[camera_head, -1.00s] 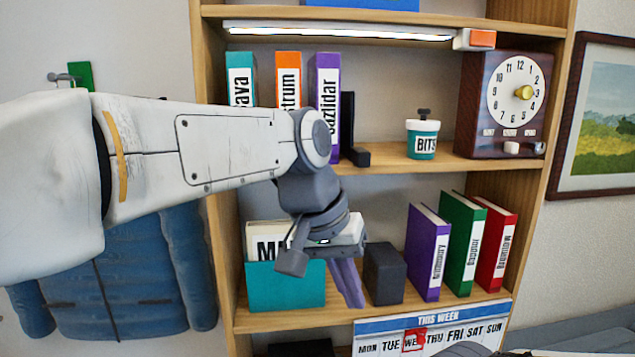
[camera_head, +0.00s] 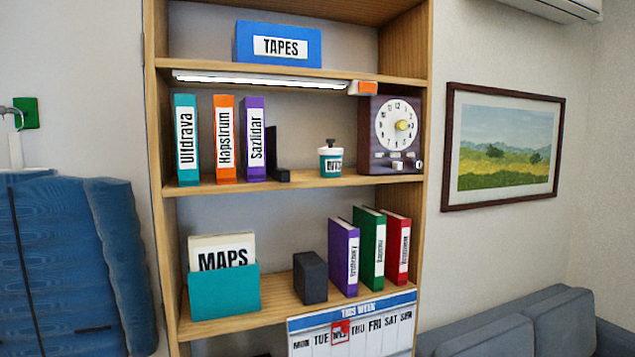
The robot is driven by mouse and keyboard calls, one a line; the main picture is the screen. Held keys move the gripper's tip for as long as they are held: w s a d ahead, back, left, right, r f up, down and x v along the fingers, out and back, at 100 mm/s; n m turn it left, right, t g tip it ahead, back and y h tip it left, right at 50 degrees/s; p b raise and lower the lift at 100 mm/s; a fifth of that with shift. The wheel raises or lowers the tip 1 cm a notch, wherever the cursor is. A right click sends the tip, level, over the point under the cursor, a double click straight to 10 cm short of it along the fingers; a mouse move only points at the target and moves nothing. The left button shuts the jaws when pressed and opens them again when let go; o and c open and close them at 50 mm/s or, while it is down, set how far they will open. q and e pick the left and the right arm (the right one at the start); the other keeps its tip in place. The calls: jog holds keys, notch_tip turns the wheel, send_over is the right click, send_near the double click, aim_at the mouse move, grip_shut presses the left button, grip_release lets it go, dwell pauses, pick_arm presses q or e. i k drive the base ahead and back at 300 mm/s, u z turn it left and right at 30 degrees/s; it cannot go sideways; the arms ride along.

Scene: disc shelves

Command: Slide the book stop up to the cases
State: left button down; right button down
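A black L-shaped book stop (camera_head: 273,158) stands upright on the upper shelf, its low foot toward the right. It is right of three upright cases: a teal one (camera_head: 187,140), an orange one (camera_head: 226,140) and a purple one labelled Sazlidar (camera_head: 253,140). The stop is very close to the purple case; I cannot tell whether they touch. Small gaps separate the three cases. On the lower shelf a dark block (camera_head: 311,278) stands left of a purple case (camera_head: 344,257), a green case (camera_head: 371,248) and a red case (camera_head: 397,247). Neither gripper is in view.
The upper shelf (camera_head: 305,180) also holds a teal pot (camera_head: 331,160) and a clock (camera_head: 397,130). A light bar (camera_head: 260,80) runs above it. The lower shelf (camera_head: 282,307) holds a teal maps box (camera_head: 225,292). A calendar (camera_head: 350,325) hangs in front below. A sofa (camera_head: 530,325) is right.

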aim_at(283, 176)
jog(key=z, duration=0.9)
jog(key=i, duration=0.65)
jog(key=u, duration=1.2)
